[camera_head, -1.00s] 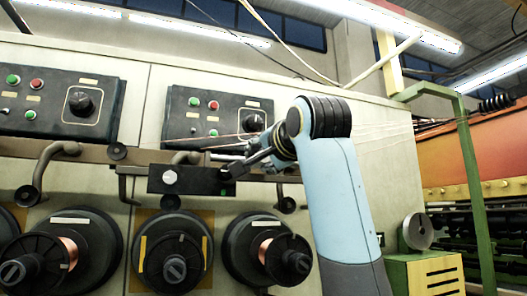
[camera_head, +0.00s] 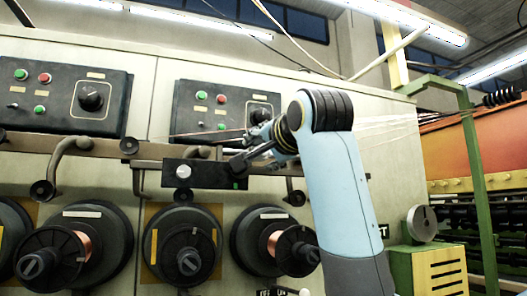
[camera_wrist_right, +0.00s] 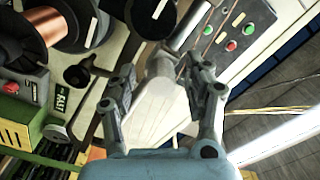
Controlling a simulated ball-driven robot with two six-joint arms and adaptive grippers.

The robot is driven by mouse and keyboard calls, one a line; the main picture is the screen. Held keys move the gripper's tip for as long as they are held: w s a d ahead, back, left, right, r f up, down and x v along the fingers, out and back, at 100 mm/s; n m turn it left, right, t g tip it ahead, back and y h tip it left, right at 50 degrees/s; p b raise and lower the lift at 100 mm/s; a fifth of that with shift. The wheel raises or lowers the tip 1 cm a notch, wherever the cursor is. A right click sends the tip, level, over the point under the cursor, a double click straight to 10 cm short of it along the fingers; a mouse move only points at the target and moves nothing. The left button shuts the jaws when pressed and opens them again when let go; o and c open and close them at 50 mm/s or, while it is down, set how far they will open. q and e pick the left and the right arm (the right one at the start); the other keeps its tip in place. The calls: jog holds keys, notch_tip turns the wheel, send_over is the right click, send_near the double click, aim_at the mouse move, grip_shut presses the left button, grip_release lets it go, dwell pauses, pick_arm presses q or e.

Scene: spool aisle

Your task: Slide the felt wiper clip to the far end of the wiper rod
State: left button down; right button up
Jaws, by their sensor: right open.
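In the head view my right gripper (camera_head: 246,150) is at the machine front, overlapping the right end of a black block (camera_head: 205,174) below the brown horizontal bar (camera_head: 105,147). In the right wrist view the same gripper (camera_wrist_right: 157,72) is open. A pale grey rod-like piece (camera_wrist_right: 188,28) runs down towards the space between its fingertips. A pale, ribbed piece (camera_wrist_right: 155,108) shows between the fingers; it may be the felt wiper clip, but I cannot tell for sure, nor whether the fingers touch it. My left gripper is not in view.
Several black spools (camera_head: 185,257) stick out below the bar. Two black control panels (camera_head: 215,110) with buttons are above it. Thin wires (camera_head: 385,122) stretch to the right at arm height. A green post (camera_head: 474,165) and a yellow box (camera_head: 430,270) stand at the right.

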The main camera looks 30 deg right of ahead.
jog(key=shift+s, duration=0.1)
jog(key=v, duration=0.7)
jog(key=shift+s, duration=0.15)
